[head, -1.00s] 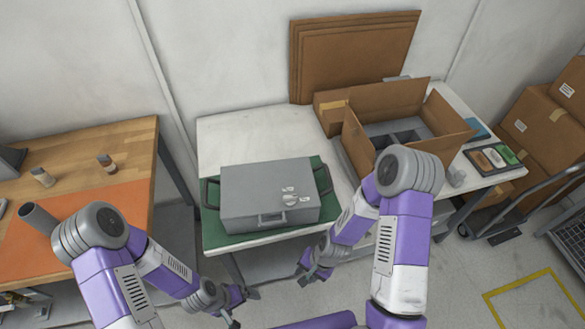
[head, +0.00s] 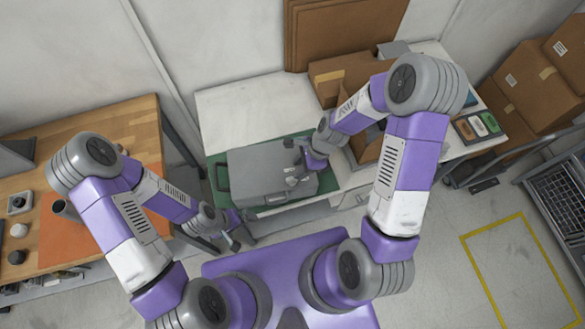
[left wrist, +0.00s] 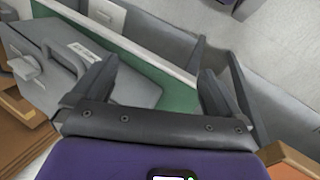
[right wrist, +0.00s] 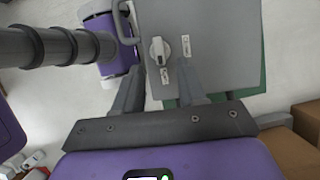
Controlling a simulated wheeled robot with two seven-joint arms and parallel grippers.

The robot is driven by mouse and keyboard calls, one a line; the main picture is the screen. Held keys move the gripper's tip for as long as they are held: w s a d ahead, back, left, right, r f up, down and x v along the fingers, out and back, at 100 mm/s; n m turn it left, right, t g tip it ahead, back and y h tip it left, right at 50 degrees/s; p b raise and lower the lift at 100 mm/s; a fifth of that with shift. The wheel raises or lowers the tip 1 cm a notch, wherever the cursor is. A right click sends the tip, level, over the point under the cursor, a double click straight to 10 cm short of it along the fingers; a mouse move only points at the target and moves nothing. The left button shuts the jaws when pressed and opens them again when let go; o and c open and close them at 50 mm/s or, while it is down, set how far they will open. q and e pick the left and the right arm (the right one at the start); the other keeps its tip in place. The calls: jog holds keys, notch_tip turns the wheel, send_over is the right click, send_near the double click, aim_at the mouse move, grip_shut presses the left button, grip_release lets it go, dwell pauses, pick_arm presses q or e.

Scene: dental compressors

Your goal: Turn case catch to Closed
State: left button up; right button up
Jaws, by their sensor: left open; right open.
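The grey case (head: 250,165) lies shut on the green mat (head: 217,203) on the white table. Its catch (right wrist: 159,50), a pale round knob with a raised grip, sits on the lid in the right wrist view. Small labels (right wrist: 186,45) lie beside it, too small to read. My right gripper (head: 293,177) is open above the right part of the lid. In the right wrist view its fingers (right wrist: 158,88) point toward the catch, with no contact visible. My left gripper (head: 236,240) is open and empty in front of the table; the case (left wrist: 120,80) shows beyond its fingers.
An open cardboard box (head: 367,150) stands right of the case, near my right forearm. A wooden workbench (head: 130,130) with an orange mat is at the left. The white table top (head: 245,105) behind the case is clear. The case has a carrying handle (right wrist: 120,22).

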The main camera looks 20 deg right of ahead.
aim_at(292, 178)
jog(key=x, duration=0.6)
jog(key=shift+s+f, duration=0.15)
jog(key=shift+f, duration=0.1)
jog(key=shift+c, duration=0.3)
grip_shut()
